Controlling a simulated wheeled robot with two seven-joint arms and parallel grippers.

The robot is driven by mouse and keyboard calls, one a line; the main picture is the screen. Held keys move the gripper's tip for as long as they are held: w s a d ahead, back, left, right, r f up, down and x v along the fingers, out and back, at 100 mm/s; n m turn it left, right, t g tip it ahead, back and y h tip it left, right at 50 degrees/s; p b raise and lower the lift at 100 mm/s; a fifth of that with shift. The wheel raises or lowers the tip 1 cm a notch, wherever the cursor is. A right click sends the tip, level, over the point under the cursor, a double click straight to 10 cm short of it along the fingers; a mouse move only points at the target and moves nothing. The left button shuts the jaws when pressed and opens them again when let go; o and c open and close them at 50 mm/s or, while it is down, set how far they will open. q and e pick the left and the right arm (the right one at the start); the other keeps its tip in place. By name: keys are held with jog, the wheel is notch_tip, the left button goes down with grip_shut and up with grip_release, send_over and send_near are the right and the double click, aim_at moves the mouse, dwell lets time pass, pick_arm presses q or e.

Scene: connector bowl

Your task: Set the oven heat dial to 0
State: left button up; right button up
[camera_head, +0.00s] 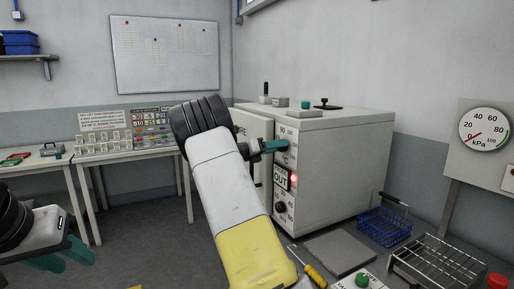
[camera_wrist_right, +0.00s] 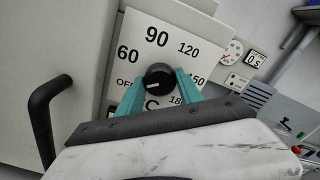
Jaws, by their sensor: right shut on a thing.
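The oven (camera_head: 340,150) is a pale box at the centre right. Its heat dial (camera_wrist_right: 158,75) is a round black knob with a small white mark, on a white plate printed OFF, 60, 90, 120, 150, 180 and C. I see no 0 printed on the visible part. I cannot tell exactly where the mark points. My right gripper (camera_wrist_right: 161,82) has a teal finger on each side of the knob and is shut on it. It also shows in the head view (camera_head: 278,146), covering the dial. My left gripper (camera_head: 62,257) is open and empty at the lower left.
A lower black knob (camera_head: 279,207) and an OUT sign (camera_head: 281,178) with a red light are below the dial. A black handle (camera_wrist_right: 42,120) stands out at left in the wrist view. A blue basket (camera_head: 383,226) and wire rack (camera_head: 440,262) are at the right.

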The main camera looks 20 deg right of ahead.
jog(key=shift+f, duration=0.1)
dwell(0.4)
jog(key=o, duration=1.4)
jog(key=shift+c, duration=0.2)
jog(key=shift+a, duration=0.1)
jog(key=a, duration=0.7)
jog(key=shift+s+a, duration=0.3)
jog(key=shift+a, duration=0.05)
